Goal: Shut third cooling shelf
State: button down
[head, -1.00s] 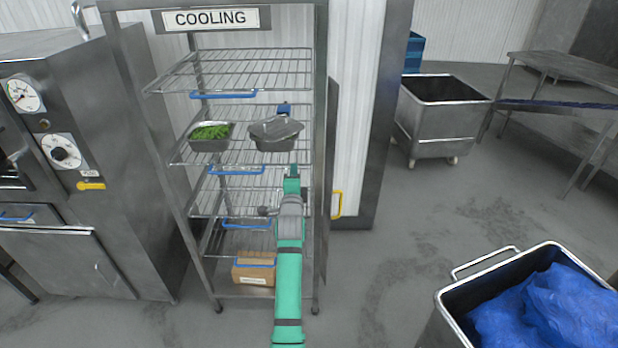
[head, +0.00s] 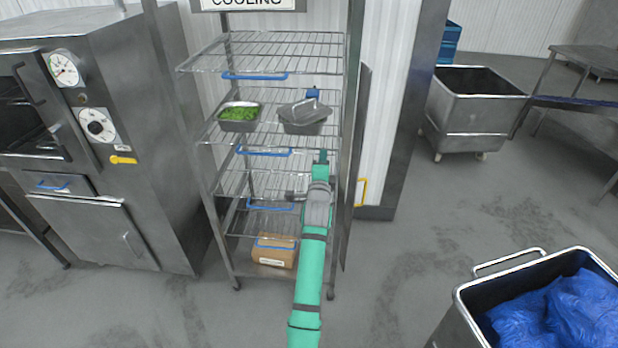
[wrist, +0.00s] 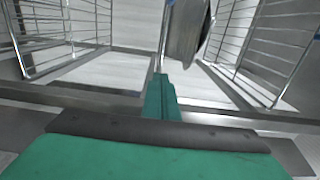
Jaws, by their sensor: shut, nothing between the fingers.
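The cooling rack (head: 224,235) stands in the middle of the head view with several wire shelves, each with a blue front handle. The third shelf from the top (head: 232,188) is bare in the part that shows, with its handle (head: 271,205) at the front. It looks about level with the rack's front, but I cannot tell exactly how far in it is. My gripper (head: 322,158) is at the rack's right side, between the second and third shelf handles in the picture. It shows shut and empty as a teal tip in the wrist view (wrist: 160,92). My arm hides the third shelf's right part.
A cardboard box (head: 275,252) is at the bottom. An oven (head: 110,200) stands left. A bin of blue bags (head: 465,318) is front right. Floor lies clear between.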

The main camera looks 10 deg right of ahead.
jog(key=w+a+v, duration=0.1)
jog(key=a+v, duration=0.1)
jog(key=v, duration=1)
jog(key=s+a+f+n+y, duration=0.15)
jog(key=s+f+n, duration=0.25)
jog(key=s+f, duration=0.45)
jog(key=s+a+f+n+y, duration=0.1)
jog(key=s+a+f+n, duration=0.3)
jog(key=s, duration=0.8)
jog(key=s+a+f+n+y, duration=0.1)
jog(key=s+f+n, duration=0.5)
jog(key=s, duration=0.4)
jog(key=s+a+r+n, duration=0.1)
jog(key=s+a+n, duration=0.1)
jog(key=s, duration=0.7)
jog(key=s+a+r+n+g+y, duration=0.1)
jog(key=s+a+n, duration=0.2)
jog(key=s, duration=0.6)
jog(key=s+a+r+n, duration=0.1)
jog(key=s+a+n, duration=0.1)
jog(key=s, duration=0.7)
jog(key=shift+a+r+g+y, duration=0.3)
jog(key=shift+a+g+y, duration=0.1)
jog(key=shift+a, duration=0.2)
